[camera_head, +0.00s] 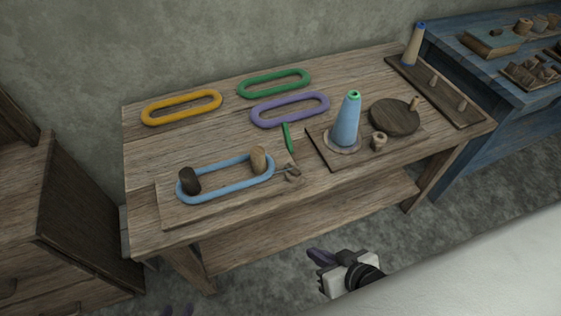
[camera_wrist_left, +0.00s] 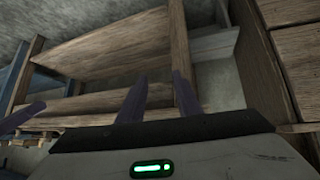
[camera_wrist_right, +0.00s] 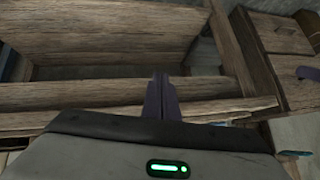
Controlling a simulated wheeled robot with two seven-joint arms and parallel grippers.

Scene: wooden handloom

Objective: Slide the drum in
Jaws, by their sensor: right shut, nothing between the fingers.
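Two upright drums stand on a board (camera_head: 222,207) at the front left of the table: a dark one (camera_head: 190,180) on the left and a lighter wooden one (camera_head: 258,159) on the right. A blue loop (camera_head: 228,190) lies around both, apparently with some slack; exact contact is hard to tell. A small wooden knob-like piece (camera_head: 292,172) sits right of the lighter drum. My right gripper (camera_head: 314,254) is shut and empty, in front of the table and below its top; its fingers meet in the right wrist view (camera_wrist_right: 160,95).
Orange (camera_head: 182,107), green (camera_head: 273,83) and purple (camera_head: 290,110) loops lie at the back. A green strip (camera_head: 288,138) lies mid-table. A blue cone (camera_head: 346,122) and round wooden disc (camera_head: 394,117) stand on the right. A cabinet (camera_head: 80,200) is at left.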

